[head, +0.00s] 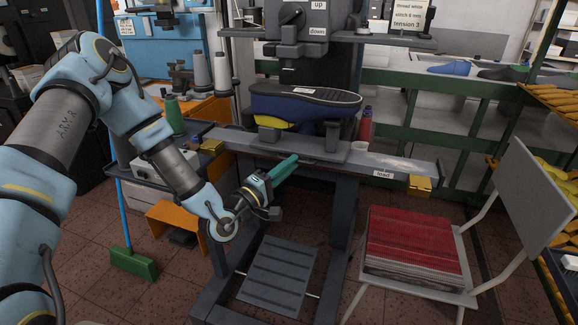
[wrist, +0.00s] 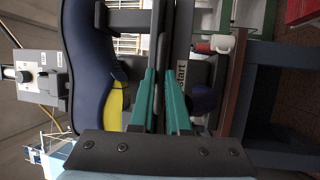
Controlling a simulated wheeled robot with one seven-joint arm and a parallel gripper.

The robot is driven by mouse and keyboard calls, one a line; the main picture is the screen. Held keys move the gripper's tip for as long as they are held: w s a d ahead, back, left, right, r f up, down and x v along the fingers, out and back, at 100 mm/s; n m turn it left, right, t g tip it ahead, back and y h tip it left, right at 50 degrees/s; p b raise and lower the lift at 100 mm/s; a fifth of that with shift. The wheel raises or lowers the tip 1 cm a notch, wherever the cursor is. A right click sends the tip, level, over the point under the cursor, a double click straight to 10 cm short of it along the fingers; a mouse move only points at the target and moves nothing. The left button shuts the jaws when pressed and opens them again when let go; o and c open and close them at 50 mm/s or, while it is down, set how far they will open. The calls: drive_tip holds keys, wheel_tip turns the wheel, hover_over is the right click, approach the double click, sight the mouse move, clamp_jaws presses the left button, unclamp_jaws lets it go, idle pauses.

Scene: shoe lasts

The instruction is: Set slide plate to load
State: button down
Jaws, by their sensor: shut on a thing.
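The slide plate (head: 335,152) sits near the middle of a long grey rail (head: 395,168), below the machine head. A "load" label (head: 383,174) is on the rail's front towards its right end, apart from the plate. A dark blue shoe last (head: 305,106) with its dark sole up rests above the plate; it also shows in the wrist view (wrist: 85,75). My gripper (head: 296,158) has teal fingers at the plate's front edge. In the wrist view the fingers (wrist: 160,75) close on a dark bar, seemingly the plate's handle. Their exact contact is partly hidden.
A chair with red cloths (head: 410,240) stands at front right. A foot pedal (head: 280,275) lies below.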

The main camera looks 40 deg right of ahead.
drive_tip(key=s+d+b, duration=0.3)
drive_tip(key=s+d, duration=0.3)
drive_tip(key=s, duration=0.3)
drive_tip(key=s+d+b, duration=0.3)
drive_tip(key=s+d, duration=0.3)
drive_tip(key=s, duration=0.4)
drive_tip(key=shift+s, duration=0.15)
drive_tip(key=shift+d, duration=0.1)
drive_tip(key=c, duration=1.2)
unclamp_jaws()
drive_tip(key=shift+s+d, duration=0.1)
drive_tip(key=o, duration=0.3)
drive_tip(key=b+v, duration=0.3)
drive_tip(key=v, duration=0.8)
